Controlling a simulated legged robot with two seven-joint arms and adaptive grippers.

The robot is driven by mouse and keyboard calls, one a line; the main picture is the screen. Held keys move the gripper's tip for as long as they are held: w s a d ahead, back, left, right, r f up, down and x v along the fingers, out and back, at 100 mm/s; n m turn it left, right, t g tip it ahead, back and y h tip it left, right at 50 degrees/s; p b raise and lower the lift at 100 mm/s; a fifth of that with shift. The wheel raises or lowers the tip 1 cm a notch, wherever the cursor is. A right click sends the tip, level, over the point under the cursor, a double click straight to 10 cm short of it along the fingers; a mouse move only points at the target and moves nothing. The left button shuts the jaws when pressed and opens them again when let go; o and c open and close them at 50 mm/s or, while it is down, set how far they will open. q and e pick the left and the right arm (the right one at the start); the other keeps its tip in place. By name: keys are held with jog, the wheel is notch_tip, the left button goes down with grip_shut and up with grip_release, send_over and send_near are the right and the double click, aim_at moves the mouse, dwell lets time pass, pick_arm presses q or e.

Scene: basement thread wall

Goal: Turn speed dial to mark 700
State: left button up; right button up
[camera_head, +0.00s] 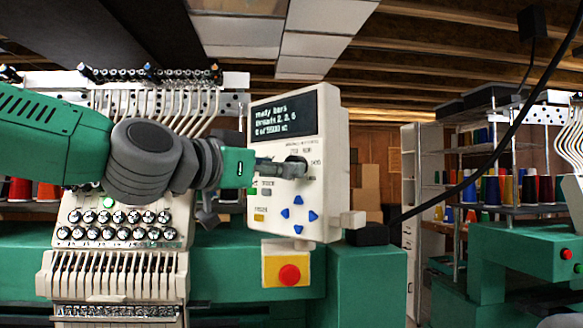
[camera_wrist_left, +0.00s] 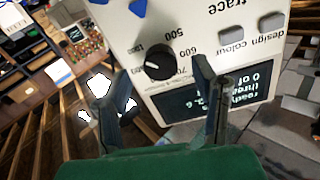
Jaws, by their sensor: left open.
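The speed dial (camera_head: 299,161) is a round black knob on the white control panel (camera_head: 335,150) of the embroidery machine. It also shows in the left wrist view (camera_wrist_left: 159,67), upside down, with numbers such as 500 and 700 printed around it. A small pale mark shows on the knob; its exact reading is too small to tell. My left gripper (camera_head: 280,168) reaches the panel from the left, at the dial. In the left wrist view its two fingers (camera_wrist_left: 158,76) are spread, one on each side of the knob, with gaps visible. My right gripper is out of view.
The panel has a dark screen (camera_head: 283,115), blue arrow buttons (camera_head: 298,200) and grey buttons (camera_wrist_left: 231,37). A red stop button (camera_head: 289,274) on a yellow plate sits below. Needle heads (camera_head: 115,225) stand left. A black cable (camera_head: 475,165) crosses the right side.

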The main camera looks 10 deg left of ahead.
pick_arm(q)
jog(key=shift+x, duration=1.5)
jog(key=shift+a, duration=0.1)
jog(key=c, duration=1.2)
jog(key=shift+o, duration=0.2)
